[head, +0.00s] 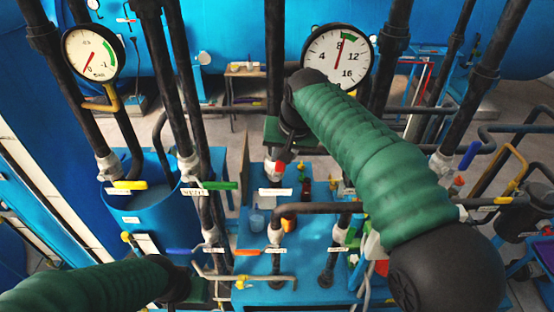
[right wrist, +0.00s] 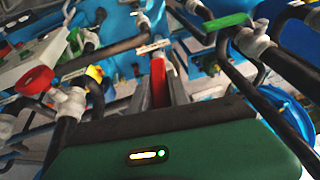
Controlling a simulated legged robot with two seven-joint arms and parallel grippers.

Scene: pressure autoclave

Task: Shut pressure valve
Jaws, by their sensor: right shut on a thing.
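The red valve handle (right wrist: 160,82) is between the fingers of my right gripper (right wrist: 161,95) in the right wrist view. In the head view, my right gripper (head: 281,163) points down at a red and white valve (head: 272,168) on a dark pipe, and its fingers are shut on the red handle. The gripper partly hides the valve. The round pressure gauge (head: 338,57) behind my right arm has its red needle a little past 8, in the green band. My left gripper (head: 192,288) is low at the left, its fingers hidden or too small to make out.
Other valve handles are close by: green (head: 220,185), yellow (head: 130,185), blue (head: 178,251) and orange (head: 246,252). A second gauge (head: 90,53) is at the upper left. Dark vertical pipes crowd both sides. Another red handle (right wrist: 35,80) shows in the right wrist view.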

